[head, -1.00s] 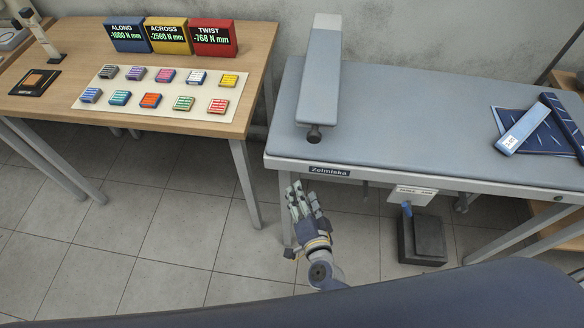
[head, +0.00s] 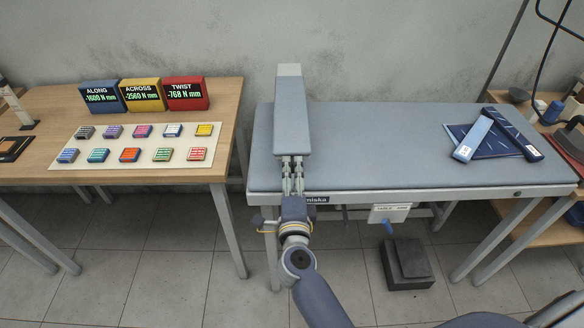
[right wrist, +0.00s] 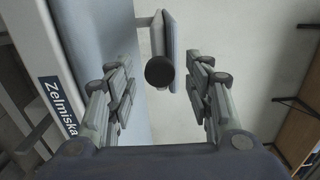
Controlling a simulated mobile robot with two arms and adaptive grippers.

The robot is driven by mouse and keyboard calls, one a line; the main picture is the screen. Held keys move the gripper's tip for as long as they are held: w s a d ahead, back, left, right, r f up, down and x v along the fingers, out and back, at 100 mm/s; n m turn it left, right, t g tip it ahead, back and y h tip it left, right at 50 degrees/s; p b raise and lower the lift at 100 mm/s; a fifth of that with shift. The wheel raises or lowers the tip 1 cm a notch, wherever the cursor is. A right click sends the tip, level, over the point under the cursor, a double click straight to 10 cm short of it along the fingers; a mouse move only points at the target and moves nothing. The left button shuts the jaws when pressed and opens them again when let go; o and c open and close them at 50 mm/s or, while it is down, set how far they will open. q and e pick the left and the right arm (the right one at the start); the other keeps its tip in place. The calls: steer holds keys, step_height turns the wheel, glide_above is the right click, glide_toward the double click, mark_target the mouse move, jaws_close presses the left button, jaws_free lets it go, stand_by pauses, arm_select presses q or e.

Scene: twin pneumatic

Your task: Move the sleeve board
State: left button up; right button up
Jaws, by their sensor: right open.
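The sleeve board (head: 292,120) is a long blue-grey padded board lying lengthwise from front to back at the left end of the ironing table (head: 400,180). In the right wrist view the board (right wrist: 174,50) shows end-on, with a dark round knob (right wrist: 160,72) at its near end. My right gripper (head: 292,163) is at the board's near end in the head view. Its fingers are open, one on each side of the knob in the right wrist view (right wrist: 160,80), with gaps on both sides. My left gripper is not in view.
A wooden table (head: 215,125) on the left bears several coloured blocks on a white sheet (head: 85,150) and three display boxes (head: 143,96). A folded blue cloth (head: 500,140) with two flat bars lies on the ironing table's right. The table's middle is clear.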

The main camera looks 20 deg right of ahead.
mark_target(293, 170)
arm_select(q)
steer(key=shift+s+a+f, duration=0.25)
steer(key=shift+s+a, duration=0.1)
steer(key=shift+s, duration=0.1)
arm_select(e)
steer(key=shift+x, duration=1.5)
steer(key=shift+c, duration=0.6)
steer(key=shift+s, duration=0.1)
jaws_close()
steer(key=shift+f, duration=0.1)
steer(key=shift+d, duration=0.15)
